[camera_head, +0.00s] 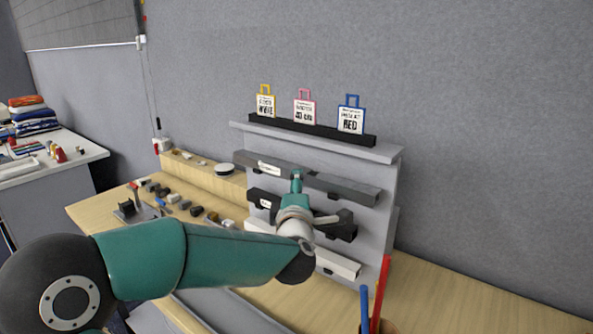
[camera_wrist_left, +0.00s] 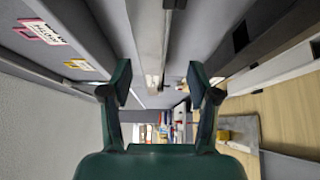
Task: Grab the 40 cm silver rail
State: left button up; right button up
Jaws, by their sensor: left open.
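The silver rail (camera_head: 345,190) is a long grey bar lying along the top level of the grey rack, with a white label near its left end. My left gripper (camera_head: 296,178) is at its front, near the middle of its length, and hides a little of it. In the left wrist view the gripper (camera_wrist_left: 158,82) is open, and a grey bar that looks like the silver rail (camera_wrist_left: 150,35) runs lengthwise between the fingers. Contact cannot be told. My right gripper is not in view.
A black rail (camera_head: 345,231) and a white rail (camera_head: 338,264) sit lower on the rack (camera_head: 390,153). Three small tagged bags stand on top. Small parts lie on the wooden table (camera_head: 450,300) to the left. A red and a blue stick stand in a cup front right.

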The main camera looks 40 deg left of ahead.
pick_arm(q)
jog(key=p+x, duration=0.1)
jog(key=x, duration=0.1)
jog(key=p+x, duration=0.1)
jog(key=x, duration=0.1)
jog(key=r+x, duration=0.1)
jog(key=x, duration=0.1)
jog(key=shift+s+a+p, duration=0.1)
jog(key=shift+s+p, duration=0.05)
jog(key=shift+p, duration=0.25)
jog(key=shift+w+a+f, duration=0.15)
jog(key=shift+w, duration=0.1)
jog(key=shift+s, duration=0.1)
grip_shut()
